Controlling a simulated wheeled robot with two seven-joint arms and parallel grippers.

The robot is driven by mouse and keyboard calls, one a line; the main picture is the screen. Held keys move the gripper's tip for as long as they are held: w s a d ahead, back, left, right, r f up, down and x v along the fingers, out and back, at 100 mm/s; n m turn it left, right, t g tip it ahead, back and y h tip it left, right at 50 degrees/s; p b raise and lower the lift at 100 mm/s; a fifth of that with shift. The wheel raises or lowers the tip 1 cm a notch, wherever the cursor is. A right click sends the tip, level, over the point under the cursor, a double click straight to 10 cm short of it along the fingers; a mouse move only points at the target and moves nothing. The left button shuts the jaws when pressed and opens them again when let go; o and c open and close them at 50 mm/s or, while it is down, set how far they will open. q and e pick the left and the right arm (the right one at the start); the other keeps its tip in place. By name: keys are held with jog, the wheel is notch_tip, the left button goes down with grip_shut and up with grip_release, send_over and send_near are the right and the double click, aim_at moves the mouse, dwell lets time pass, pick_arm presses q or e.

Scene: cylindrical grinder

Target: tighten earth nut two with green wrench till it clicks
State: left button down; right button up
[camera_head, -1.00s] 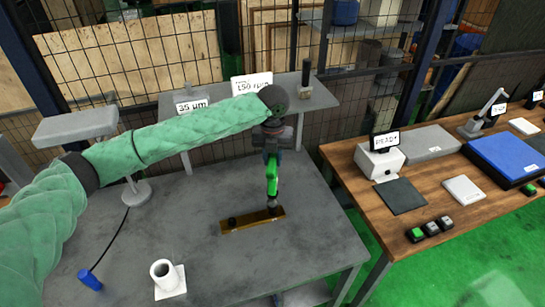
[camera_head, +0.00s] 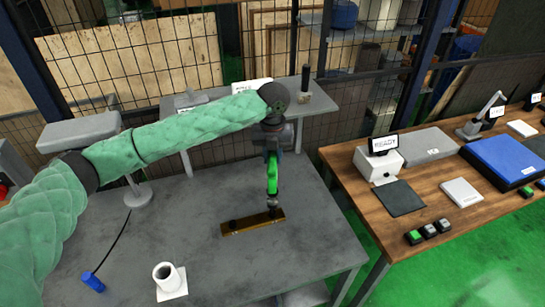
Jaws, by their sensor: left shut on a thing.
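A brass-coloured bar (camera_head: 252,221) lies on the grey table with a dark nut near each end. My left gripper (camera_head: 271,158) points down above the bar's right end and is shut on the green wrench (camera_head: 272,176). The wrench hangs upright, and its dark lower end is at or just above the right nut (camera_head: 273,204); I cannot tell if it is seated. The left nut (camera_head: 233,225) is uncovered. A small box (camera_head: 381,157) on the wooden table has a display that reads READY. My right gripper is not in view.
A white cup (camera_head: 168,279) on a pad and a blue-handled cable (camera_head: 92,281) are at the table's (camera_head: 200,220) front left. A lamp-like stand (camera_head: 135,190) is at its left. A shelf and mesh fence stand behind. The wooden table (camera_head: 350,170) is at right.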

pick_arm(q)
jog(key=shift+r, duration=1.2)
